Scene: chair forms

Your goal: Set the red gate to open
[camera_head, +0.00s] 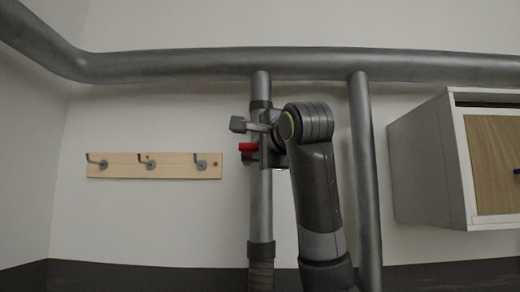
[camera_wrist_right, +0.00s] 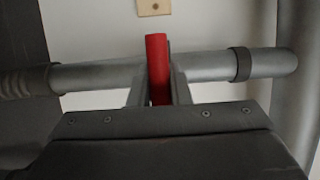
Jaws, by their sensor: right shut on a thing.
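The red gate is a red handle (camera_head: 248,147) on the left vertical grey pipe (camera_head: 260,205). It points to the left, crosswise to the pipe. My right gripper (camera_head: 252,142) reaches it from the right, in front of the pipe. In the right wrist view the red handle (camera_wrist_right: 157,65) stands between the two fingers of my right gripper (camera_wrist_right: 157,85), which is shut on it. The handle's base is hidden by the gripper. My left gripper is in neither view.
A thick horizontal pipe (camera_head: 200,66) runs above. A second vertical pipe (camera_head: 362,150) stands right of my right arm. A wooden rack (camera_head: 125,171) with hooks is on the wall at left. A white cabinet (camera_head: 425,165) hangs at right.

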